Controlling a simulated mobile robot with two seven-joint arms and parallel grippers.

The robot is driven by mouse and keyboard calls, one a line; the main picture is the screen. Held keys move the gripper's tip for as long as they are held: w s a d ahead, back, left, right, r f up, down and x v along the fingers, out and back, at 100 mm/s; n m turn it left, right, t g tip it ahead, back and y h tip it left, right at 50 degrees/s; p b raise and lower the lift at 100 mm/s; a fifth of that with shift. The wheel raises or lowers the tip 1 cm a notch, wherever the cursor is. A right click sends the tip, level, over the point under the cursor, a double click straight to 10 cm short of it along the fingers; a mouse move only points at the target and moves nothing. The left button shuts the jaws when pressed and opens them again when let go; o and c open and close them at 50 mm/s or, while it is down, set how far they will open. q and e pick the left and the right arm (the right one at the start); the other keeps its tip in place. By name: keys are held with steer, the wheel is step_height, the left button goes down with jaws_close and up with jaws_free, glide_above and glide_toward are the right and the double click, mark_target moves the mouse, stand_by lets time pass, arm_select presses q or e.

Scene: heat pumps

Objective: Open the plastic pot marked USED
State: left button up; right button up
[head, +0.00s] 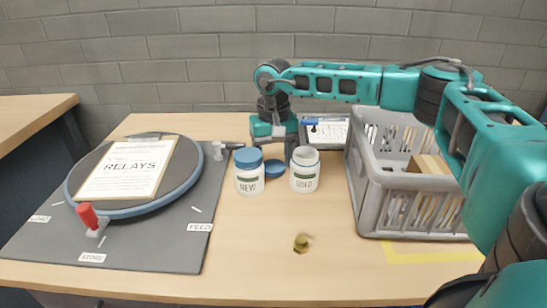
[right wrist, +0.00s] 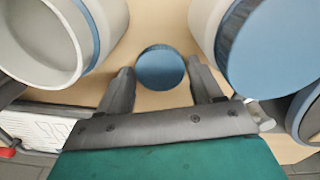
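The white pot marked USED (head: 304,174) stands upright on the table with its top open. Its open mouth also shows at the upper left of the right wrist view (right wrist: 38,45). A blue lid (head: 274,169) lies on the table between the two pots. It appears between my fingers in the right wrist view (right wrist: 160,67). The pot marked NEW (head: 249,178) stands to the left with its blue lid on. My right gripper (right wrist: 161,76) is open, above and behind the loose lid, its fingers apart from it. My left gripper is not in view.
A tablet (head: 327,131) is behind. A brass fitting (head: 302,243) lies in front. At left, a turntable bears a RELAYS clipboard (head: 128,168) and a red handle (head: 88,216) stands beside it.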

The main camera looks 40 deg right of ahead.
mark_target(273, 166)
steer(key=o, duration=0.3)
steer(key=shift+r, duration=0.1)
step_height(273, 166, up, 12)
steer(key=p, duration=0.2)
steer(key=shift+p, duration=0.3)
steer(key=shift+s+a, duration=0.1)
